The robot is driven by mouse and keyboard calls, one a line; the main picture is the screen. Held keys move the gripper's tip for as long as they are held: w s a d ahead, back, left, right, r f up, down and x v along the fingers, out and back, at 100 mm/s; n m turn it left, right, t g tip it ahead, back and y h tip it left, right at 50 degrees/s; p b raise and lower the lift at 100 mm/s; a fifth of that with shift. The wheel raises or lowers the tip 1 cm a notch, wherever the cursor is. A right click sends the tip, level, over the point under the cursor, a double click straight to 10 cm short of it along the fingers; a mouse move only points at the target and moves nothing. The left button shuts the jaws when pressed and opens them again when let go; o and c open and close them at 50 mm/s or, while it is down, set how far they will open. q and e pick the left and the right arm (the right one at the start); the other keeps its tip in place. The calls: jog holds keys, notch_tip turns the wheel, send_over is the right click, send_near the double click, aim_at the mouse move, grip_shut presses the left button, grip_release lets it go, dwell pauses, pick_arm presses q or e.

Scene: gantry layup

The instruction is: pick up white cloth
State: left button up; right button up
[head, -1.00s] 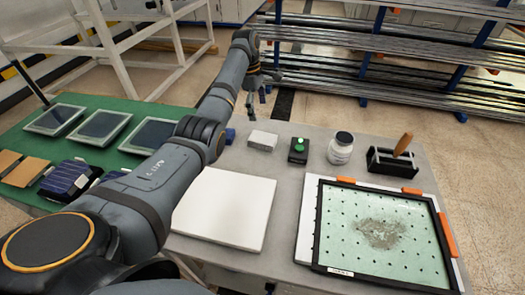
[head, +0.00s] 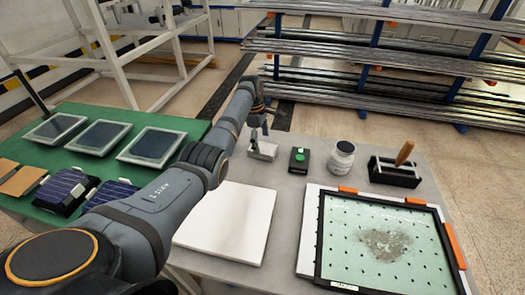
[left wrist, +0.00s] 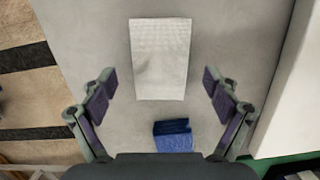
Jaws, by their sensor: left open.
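The white cloth (head: 263,151) is a small folded block lying on the grey table, near its far left edge in the head view. In the left wrist view the white cloth (left wrist: 160,58) lies ahead of and between the fingers, with its near end close to fingertip level. My left gripper (head: 259,133) is above the cloth and hides part of it in the head view. In the left wrist view the left gripper (left wrist: 158,85) is open, with nothing between its fingers. My right gripper is not in view.
A blue block (left wrist: 173,135) lies near the cloth. To the right are a black box with a green button (head: 299,159), a white jar (head: 340,158) and a black holder with a wooden handle (head: 395,172). A white slab (head: 228,222) and framed green panel (head: 380,243) lie nearer.

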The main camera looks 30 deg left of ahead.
pick_arm(q)
jog(key=shift+d+f, duration=0.2)
jog(key=shift+f, duration=1)
jog(key=shift+r, duration=0.1)
jog(key=shift+c, duration=0.4)
jog(key=c, duration=1.1)
jog(key=shift+r, duration=0.1)
